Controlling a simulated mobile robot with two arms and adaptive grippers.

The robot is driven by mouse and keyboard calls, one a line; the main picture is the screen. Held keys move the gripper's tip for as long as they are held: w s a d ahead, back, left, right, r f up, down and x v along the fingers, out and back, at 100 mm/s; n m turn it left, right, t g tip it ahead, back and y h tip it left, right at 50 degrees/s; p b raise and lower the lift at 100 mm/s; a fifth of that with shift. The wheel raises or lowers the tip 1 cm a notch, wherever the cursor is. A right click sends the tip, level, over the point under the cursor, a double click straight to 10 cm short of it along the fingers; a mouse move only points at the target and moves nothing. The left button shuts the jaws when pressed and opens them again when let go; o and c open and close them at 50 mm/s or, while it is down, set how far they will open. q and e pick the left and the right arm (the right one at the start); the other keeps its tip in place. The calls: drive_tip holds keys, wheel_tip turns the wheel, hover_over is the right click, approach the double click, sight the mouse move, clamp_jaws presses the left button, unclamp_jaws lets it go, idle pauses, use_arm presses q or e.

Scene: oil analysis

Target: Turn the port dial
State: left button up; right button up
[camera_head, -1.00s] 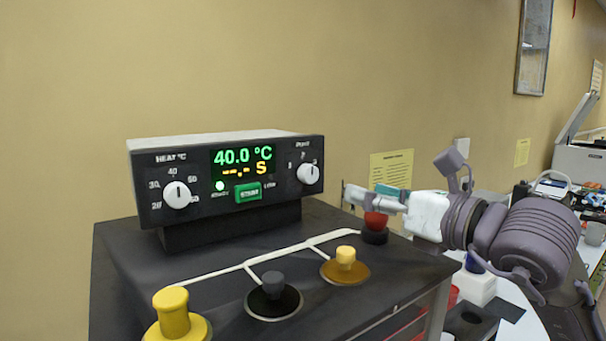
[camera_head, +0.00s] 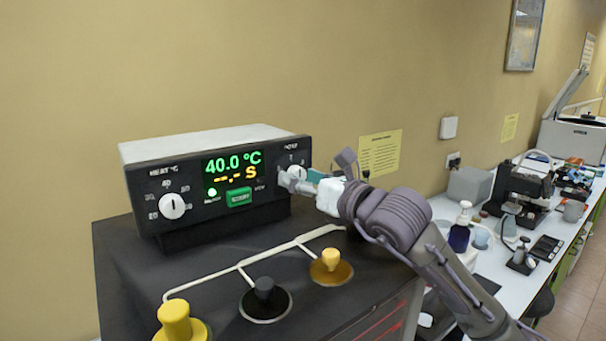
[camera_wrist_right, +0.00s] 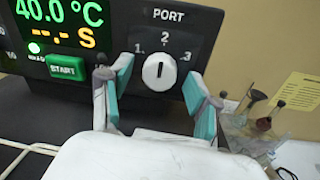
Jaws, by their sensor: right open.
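The port dial (camera_wrist_right: 159,72) is a white round knob on the black control panel, with marks 1, 2 and 3 around it; its pointer line is upright, toward the 2. In the right wrist view my right gripper (camera_wrist_right: 156,95) is open, with one teal-padded finger on each side of the dial and a visible gap to it. In the head view the right gripper (camera_head: 298,182) is at the panel's right end and mostly hides the dial. My left gripper is not in view.
The display reads 40.0 °C above a green START button (camera_head: 238,197). A white heat dial (camera_head: 173,206) is at the panel's left. Yellow (camera_head: 175,320) and black (camera_head: 264,289) knobs stand on the top in front. A bench with bottles and instruments (camera_head: 530,185) lies to the right.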

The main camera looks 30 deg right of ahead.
drive_tip(key=shift+c, duration=0.2)
drive_tip(key=c, duration=1.1)
drive_tip(key=n+b, duration=0.8)
drive_tip(key=shift+g, duration=0.3)
drive_tip(key=shift+c, duration=0.2)
use_arm(q)
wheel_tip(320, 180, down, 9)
drive_tip(key=b, duration=0.1)
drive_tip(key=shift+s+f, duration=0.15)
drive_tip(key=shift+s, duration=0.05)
use_arm(e)
drive_tip(key=shift+r+n+h, duration=0.1)
drive_tip(key=shift+n+h, duration=0.3)
drive_tip(key=shift+n, duration=1.4)
